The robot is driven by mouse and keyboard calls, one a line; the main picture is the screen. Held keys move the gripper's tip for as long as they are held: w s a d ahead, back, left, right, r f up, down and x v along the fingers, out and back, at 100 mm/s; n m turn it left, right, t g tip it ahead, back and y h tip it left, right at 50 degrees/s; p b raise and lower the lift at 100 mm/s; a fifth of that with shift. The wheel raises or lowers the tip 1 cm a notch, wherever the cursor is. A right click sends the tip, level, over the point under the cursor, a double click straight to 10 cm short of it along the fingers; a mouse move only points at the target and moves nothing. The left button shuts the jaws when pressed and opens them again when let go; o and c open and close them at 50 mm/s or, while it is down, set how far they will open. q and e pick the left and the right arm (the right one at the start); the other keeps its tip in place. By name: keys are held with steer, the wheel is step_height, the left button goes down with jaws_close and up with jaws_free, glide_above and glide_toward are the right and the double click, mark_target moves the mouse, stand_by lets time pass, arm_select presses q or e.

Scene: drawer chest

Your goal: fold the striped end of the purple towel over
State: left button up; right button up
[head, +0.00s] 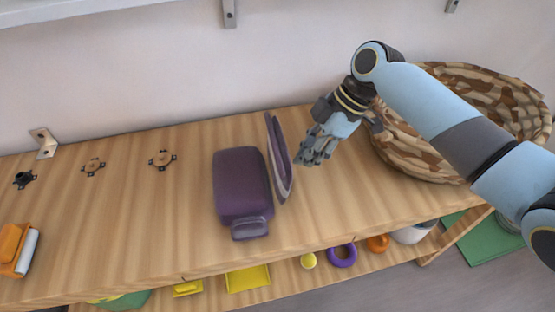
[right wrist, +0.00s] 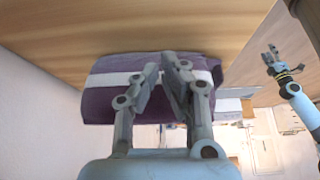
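The purple towel (head: 240,185) lies on the wooden chest top, with a small lighter end part at its front edge. Its right end stands up as a steep flap (head: 281,160), seen nearly edge-on. Touch is unclear. My left gripper (right wrist: 268,60) shows small in the right wrist view, fingers apart and empty, away from the towel.
A woven basket (head: 470,85) stands behind my right arm. Several small dark fittings (head: 162,159) and an orange and white object (head: 17,249) are on the left of the top. A lower shelf holds a purple ring (head: 343,256) and a yellow tray (head: 248,279). The top left of the towel is mostly clear.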

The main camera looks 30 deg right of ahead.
mark_target(288, 150)
steer(key=shift+w+a, duration=0.2)
steer(key=shift+a, duration=0.5)
steer(key=shift+a, duration=0.2)
steer(key=shift+w+a+r, duration=0.1)
steer(key=shift+a, duration=0.05)
steer(key=shift+w+a+r+p, duration=0.15)
steer(key=shift+a+p, duration=0.25)
steer(key=shift+p, duration=0.05)
steer(key=shift+a+r, duration=0.1)
steer(key=shift+a, duration=0.05)
stand_by(0.4)
steer(key=shift+w+a+r, duration=0.1)
steer(key=shift+a, duration=0.4)
steer(key=shift+w+a+p, duration=0.1)
steer(key=shift+p, duration=0.2)
